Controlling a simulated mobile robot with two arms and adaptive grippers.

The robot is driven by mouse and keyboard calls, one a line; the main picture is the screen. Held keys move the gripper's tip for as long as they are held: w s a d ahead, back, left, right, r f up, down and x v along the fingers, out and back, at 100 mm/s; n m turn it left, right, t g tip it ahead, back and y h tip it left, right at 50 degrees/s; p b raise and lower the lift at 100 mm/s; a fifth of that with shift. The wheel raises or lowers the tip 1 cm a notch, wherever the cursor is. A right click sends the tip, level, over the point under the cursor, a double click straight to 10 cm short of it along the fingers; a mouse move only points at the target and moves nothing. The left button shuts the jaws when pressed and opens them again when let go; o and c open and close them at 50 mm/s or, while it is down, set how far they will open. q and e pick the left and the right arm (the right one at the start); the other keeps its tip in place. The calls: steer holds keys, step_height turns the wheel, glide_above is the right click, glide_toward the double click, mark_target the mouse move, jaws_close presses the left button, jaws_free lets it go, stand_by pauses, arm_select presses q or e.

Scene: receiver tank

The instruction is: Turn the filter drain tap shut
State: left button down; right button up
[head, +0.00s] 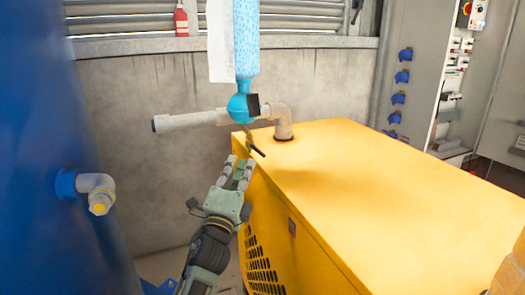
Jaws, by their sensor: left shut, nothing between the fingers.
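The filter (245,45) hangs in the upper middle of the head view, with a light blue speckled body and a cyan lower part (242,108). Below it is a small brass drain tap (248,131). Its thin dark lever (257,149) slants down to the right. My left gripper (241,162) is just below the tap, fingers pointing up, shut and empty. Its fingertips look close to the lever; I cannot tell whether they touch it. My right gripper is not in view.
A yellow machine housing (400,190) fills the right, its edge close beside my left gripper. A grey pipe (190,121) runs across behind the tap. A blue tank (45,220) with a pipe elbow (98,190) stands at left. A grey wall (140,110) is behind.

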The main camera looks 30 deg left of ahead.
mark_target(258, 151)
arm_select(q)
steer(key=shift+w+d+r, duration=0.15)
stand_by(0.6)
steer(key=shift+r, duration=0.1)
stand_by(0.7)
steer(key=shift+w+d+r, duration=0.1)
steer(key=shift+w+d, duration=0.05)
steer(key=shift+w, duration=0.15)
steer(key=shift+w+d+r+p, duration=0.4)
steer(key=shift+w+r+p, duration=0.15)
steer(key=shift+r, duration=0.2)
stand_by(1.1)
